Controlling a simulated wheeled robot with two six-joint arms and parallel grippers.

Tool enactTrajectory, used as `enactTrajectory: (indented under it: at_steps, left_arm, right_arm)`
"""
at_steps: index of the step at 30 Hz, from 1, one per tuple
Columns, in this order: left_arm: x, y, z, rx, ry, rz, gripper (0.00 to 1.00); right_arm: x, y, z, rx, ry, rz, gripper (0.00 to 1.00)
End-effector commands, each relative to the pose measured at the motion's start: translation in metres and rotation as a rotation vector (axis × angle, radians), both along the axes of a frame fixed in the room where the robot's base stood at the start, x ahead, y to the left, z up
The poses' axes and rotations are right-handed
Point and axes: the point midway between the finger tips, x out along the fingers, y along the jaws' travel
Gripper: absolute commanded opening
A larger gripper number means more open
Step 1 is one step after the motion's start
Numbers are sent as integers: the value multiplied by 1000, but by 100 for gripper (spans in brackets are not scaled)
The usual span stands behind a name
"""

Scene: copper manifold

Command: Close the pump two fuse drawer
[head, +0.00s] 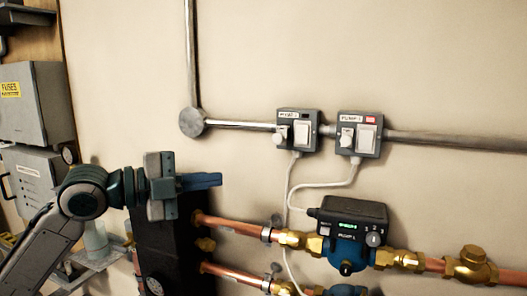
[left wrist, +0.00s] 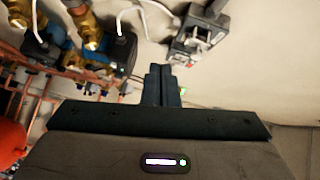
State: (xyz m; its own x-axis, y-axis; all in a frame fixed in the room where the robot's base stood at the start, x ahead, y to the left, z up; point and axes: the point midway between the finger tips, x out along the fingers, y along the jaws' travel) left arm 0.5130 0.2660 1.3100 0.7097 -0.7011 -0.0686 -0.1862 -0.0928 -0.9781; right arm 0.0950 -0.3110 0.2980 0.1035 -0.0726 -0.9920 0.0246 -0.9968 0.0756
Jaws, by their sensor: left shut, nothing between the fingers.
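The right-hand grey switch box (head: 360,133) on the wall has a label that seems to read PUMP 2 and a red mark at its upper right. Its small white fuse drawer (head: 346,138) sits left of a white rocker switch and seems to stand out from the box face. A similar box, PUMP 1 (head: 297,131), is to its left. My left gripper (head: 215,180) is shut and empty, left of and below both boxes, touching neither. In the left wrist view its fingers (left wrist: 163,84) show below a grey switch box (left wrist: 203,38). My right gripper is out of view.
Copper pipes (head: 235,225) and a pump with a green display (head: 347,228) lie below the boxes. White cables (head: 321,185) hang between them. Grey conduit (head: 450,142) runs along the wall. A FUSES cabinet (head: 38,112) is at left. Wall between gripper and boxes is clear.

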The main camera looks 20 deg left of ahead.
Motion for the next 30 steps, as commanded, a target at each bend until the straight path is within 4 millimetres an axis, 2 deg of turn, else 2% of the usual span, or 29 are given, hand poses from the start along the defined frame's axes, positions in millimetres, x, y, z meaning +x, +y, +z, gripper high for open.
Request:
enactTrajectory:
  at_steps: [1,3,7,14,30]
  left_arm:
    - [-12,-1,22,31,-60,-22,0]
    - [-26,-3,43,58,-118,-50,0]
    - [-40,-5,62,83,-176,-80,0]
    - [-38,-11,67,87,-187,-89,0]
    - [-11,-43,67,83,-184,-88,0]
  right_arm:
    - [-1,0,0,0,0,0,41]
    - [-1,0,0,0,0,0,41]
    - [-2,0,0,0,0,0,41]
    - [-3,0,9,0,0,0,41]
    - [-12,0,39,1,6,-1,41]
